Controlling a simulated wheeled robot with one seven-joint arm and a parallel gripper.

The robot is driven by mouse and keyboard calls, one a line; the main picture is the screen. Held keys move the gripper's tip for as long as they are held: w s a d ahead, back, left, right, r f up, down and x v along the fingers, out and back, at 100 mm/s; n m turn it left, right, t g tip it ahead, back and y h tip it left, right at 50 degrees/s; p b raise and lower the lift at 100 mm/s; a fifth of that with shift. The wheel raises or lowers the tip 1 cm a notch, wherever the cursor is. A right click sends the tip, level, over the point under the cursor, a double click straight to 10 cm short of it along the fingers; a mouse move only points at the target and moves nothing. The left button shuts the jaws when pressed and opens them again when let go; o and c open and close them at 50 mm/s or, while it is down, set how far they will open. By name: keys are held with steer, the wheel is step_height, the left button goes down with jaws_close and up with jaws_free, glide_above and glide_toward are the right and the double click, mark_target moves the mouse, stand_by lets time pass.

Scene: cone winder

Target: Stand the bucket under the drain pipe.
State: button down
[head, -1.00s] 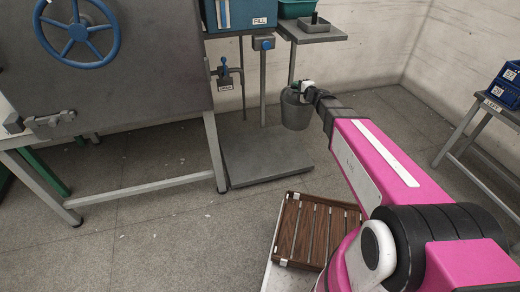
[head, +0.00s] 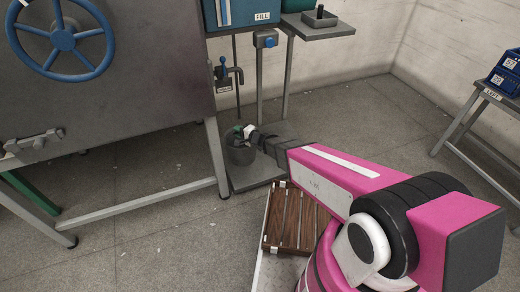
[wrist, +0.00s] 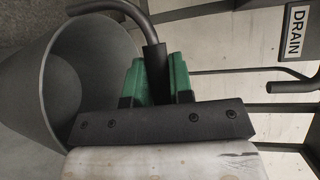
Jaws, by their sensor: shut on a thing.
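The grey bucket (head: 240,157) is upright in the head view, low beside the right leg of the big machine. My gripper (head: 248,132) is at its top. In the wrist view, my gripper's green fingers (wrist: 157,82) are shut on the bucket's dark handle (wrist: 152,58), and the open bucket (wrist: 65,85) lies to the left. The drain pipe (head: 238,72) bends down above the bucket in the head view. In the wrist view, the DRAIN sign (wrist: 297,33) and a dark pipe (wrist: 295,87) are at the right, apart from the bucket. I cannot tell whether the bucket's base touches the platform.
A low grey platform (head: 262,172) is on the floor below the bucket. A slatted wooden crate (head: 295,222) is in front of it. The machine's leg (head: 216,160) is close at the bucket's left. A post (head: 260,75) and small shelf (head: 318,25) rise behind.

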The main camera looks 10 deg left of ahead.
steer(key=shift+s+a+f, duration=0.2)
steer(key=shift+a+f, duration=0.3)
steer(key=shift+f, duration=0.1)
steer(key=shift+w+f, duration=0.2)
steer(key=w+f, duration=0.2)
steer(key=w, duration=0.1)
steer(key=w+d+f, duration=0.1)
steer(key=w+f, duration=0.1)
steer(key=w, duration=0.2)
steer(key=w+f, duration=0.2)
steer(key=w, duration=0.2)
steer(key=shift+d+f, duration=0.2)
steer(key=shift+f, duration=2.2)
steer(key=c, duration=1)
jaws_free()
